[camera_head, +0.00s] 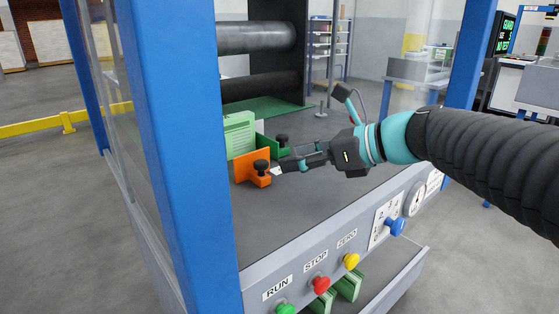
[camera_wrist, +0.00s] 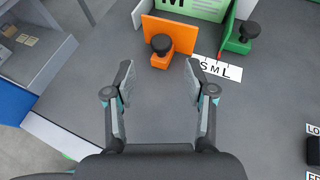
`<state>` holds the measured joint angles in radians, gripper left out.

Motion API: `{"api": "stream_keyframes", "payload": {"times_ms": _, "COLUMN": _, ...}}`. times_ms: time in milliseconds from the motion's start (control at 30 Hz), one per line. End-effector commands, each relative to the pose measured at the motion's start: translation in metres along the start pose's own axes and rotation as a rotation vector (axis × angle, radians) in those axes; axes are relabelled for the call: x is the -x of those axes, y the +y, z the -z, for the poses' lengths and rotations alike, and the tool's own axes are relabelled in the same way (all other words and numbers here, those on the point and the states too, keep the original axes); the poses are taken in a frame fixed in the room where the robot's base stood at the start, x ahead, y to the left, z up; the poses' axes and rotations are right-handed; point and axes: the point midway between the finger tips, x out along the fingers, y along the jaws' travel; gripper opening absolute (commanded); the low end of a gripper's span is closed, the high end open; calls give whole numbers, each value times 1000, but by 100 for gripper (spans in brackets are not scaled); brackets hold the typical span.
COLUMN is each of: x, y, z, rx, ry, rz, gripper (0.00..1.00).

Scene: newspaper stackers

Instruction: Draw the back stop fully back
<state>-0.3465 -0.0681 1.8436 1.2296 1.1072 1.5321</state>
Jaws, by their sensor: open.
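An orange stop (camera_head: 246,163) with a black knob (camera_head: 261,165) stands upright on the grey deck. Beside it is a green stop (camera_head: 270,149) with its own black knob (camera_head: 282,139). The pictures do not label which is the back stop. In the wrist view, the orange stop (camera_wrist: 182,35) is ahead of my gripper, and the green stop (camera_wrist: 234,43) is farther right. A white S M L scale (camera_wrist: 231,74) with a red pointer lies between them. My gripper (camera_wrist: 158,78) is open and empty, its fingers apart, short of the orange stop's knob (camera_wrist: 162,44) and not touching it.
A light-green printed sheet (camera_head: 240,132) stands behind the orange stop. Dark rollers (camera_head: 255,38) are above at the back. A blue post (camera_head: 165,140) rises at the left. Buttons, including a red one (camera_head: 320,284), line the front panel. The deck in front of the stops is clear.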

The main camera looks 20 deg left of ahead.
Motion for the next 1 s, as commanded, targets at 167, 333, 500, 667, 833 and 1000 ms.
{"api": "stream_keyframes", "payload": {"times_ms": 167, "x": 30, "y": 0, "z": 0, "rx": -1, "ry": 0, "rz": 3, "gripper": 55}}
{"api": "stream_keyframes", "payload": {"times_ms": 333, "x": 46, "y": 0, "z": 0, "rx": -1, "ry": 0, "rz": 1, "gripper": 55}}
{"api": "stream_keyframes", "payload": {"times_ms": 500, "x": 49, "y": 0, "z": 0, "rx": 0, "ry": 0, "rz": -1, "gripper": 55}}
{"api": "stream_keyframes", "payload": {"times_ms": 667, "x": 49, "y": 0, "z": 0, "rx": 0, "ry": 0, "rz": -1, "gripper": 55}}
{"api": "stream_keyframes", "payload": {"times_ms": 833, "x": 53, "y": 4, "z": 8, "rx": 42, "ry": 28, "rz": 12, "gripper": 55}}
{"api": "stream_keyframes", "payload": {"times_ms": 1000, "x": 78, "y": 22, "z": 56, "rx": 308, "ry": 203, "rz": 60, "gripper": 55}}
